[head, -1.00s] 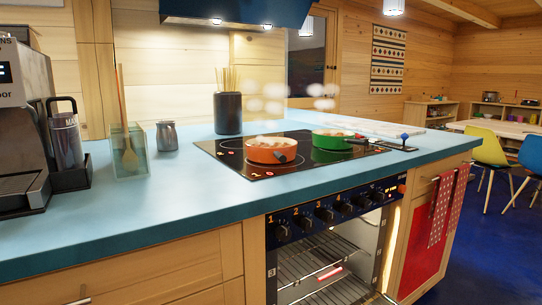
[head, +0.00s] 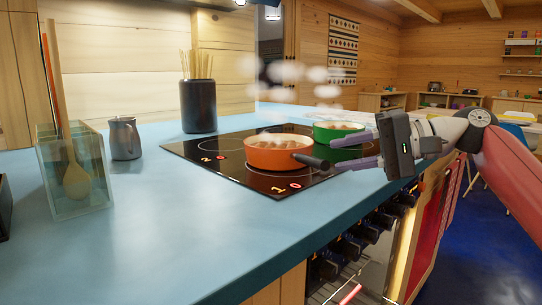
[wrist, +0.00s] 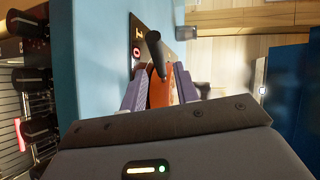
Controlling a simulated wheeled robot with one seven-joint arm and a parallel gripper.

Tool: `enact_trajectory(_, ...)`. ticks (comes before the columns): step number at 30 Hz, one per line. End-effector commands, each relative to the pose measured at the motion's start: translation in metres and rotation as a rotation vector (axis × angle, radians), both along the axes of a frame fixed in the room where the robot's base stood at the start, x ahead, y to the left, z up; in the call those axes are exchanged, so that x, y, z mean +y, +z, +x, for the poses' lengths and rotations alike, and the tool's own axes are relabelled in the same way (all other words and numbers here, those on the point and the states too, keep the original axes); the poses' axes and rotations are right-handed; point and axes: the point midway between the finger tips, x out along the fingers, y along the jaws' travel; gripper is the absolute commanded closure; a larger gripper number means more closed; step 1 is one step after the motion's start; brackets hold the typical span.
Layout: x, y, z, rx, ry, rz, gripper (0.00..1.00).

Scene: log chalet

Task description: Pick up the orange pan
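The orange pan (head: 268,154) sits upright on the black cooktop, with food in it and white steam puffs above. Its dark handle (head: 312,162) points right, towards my gripper (head: 336,153). My gripper reaches in from the right with its two purple fingers apart, close to the handle's end. In the wrist view the pan's orange side (wrist: 160,92) and the black handle (wrist: 155,52) show between the spread fingers (wrist: 159,78). I cannot tell whether a finger touches the handle. The pan's far side is hidden in the wrist view.
A green pan (head: 330,134) stands just behind the orange pan, close to my upper finger. The cooktop (head: 225,165) is set in a blue counter (head: 190,225). A utensil box (head: 75,185), a metal jug (head: 124,140) and a dark canister (head: 198,105) stand left. The front counter is clear.

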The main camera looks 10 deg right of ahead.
Motion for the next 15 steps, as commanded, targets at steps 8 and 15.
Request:
enact_trajectory(8,0.013,-0.012,0.034,0.089,0.031,0.057,0.70)
enact_trajectory(15,0.038,-0.019,0.041,0.088,0.032,0.056,0.70)
